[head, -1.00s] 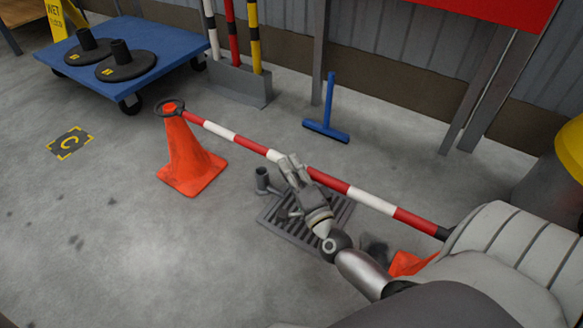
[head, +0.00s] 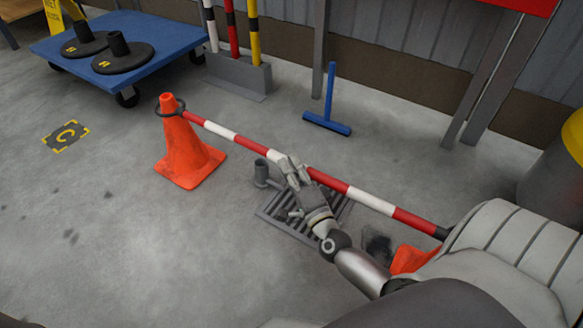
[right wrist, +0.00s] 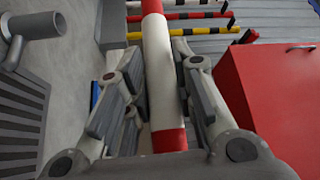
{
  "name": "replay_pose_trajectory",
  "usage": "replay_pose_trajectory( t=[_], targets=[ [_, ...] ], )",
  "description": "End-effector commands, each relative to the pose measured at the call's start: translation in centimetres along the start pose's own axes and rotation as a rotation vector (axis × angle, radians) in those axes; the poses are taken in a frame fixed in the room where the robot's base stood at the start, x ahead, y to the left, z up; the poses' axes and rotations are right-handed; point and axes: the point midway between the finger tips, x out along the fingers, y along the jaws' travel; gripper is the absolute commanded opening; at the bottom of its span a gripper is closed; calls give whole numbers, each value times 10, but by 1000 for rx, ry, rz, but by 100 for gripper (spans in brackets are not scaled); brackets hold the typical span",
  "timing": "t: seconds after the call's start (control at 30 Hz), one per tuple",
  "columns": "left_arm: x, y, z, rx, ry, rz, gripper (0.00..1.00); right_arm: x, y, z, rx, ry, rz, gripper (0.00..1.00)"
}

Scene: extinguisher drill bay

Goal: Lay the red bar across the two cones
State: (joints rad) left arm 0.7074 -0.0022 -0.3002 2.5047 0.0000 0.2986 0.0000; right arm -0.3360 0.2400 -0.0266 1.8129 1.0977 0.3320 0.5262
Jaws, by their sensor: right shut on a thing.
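The red-and-white bar (head: 236,136) runs from the left cone (head: 186,150) toward the lower right. The dark ring at its left end (head: 160,112) sits around the tip of the left cone, which pokes up through it. My right gripper (head: 289,167) is shut on the bar near its middle; the right wrist view shows the bar (right wrist: 158,60) between its fingers (right wrist: 160,100). The bar's dark right end is partly hidden by my arm. The right cone (head: 408,260) is mostly hidden below it, so whether that end is on it cannot be told. My left gripper is not in view.
A floor grate (head: 275,218) and a small grey post (head: 262,172) lie under the bar. A blue trolley (head: 135,75) with black bases, a post rack (head: 240,76) and a blue T-shaped tool (head: 328,124) stand behind.

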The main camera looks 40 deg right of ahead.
Motion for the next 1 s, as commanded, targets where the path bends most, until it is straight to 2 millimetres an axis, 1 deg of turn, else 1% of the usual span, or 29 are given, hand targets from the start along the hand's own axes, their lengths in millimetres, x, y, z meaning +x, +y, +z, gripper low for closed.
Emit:
replay_pose_trajectory(
  t=[0.03, 0.33, 0.7, 0.73, 0.9, 1.0],
  targets=[
    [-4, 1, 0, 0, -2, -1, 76, 0, 2, 0, 0, 1, -3, 0],
    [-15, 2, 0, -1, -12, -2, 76, -1, 14, 2, 2, 2, -3, 0],
    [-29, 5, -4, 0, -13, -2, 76, -2, 31, 6, 6, 4, -5, 0],
    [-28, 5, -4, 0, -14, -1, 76, -2, 29, 6, 6, 5, -5, 27],
    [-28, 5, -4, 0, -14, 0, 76, -1, 29, 6, 7, 5, -6, 48],
    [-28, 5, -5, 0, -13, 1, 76, -1, 29, 6, 7, 5, -6, 49]
  ],
)
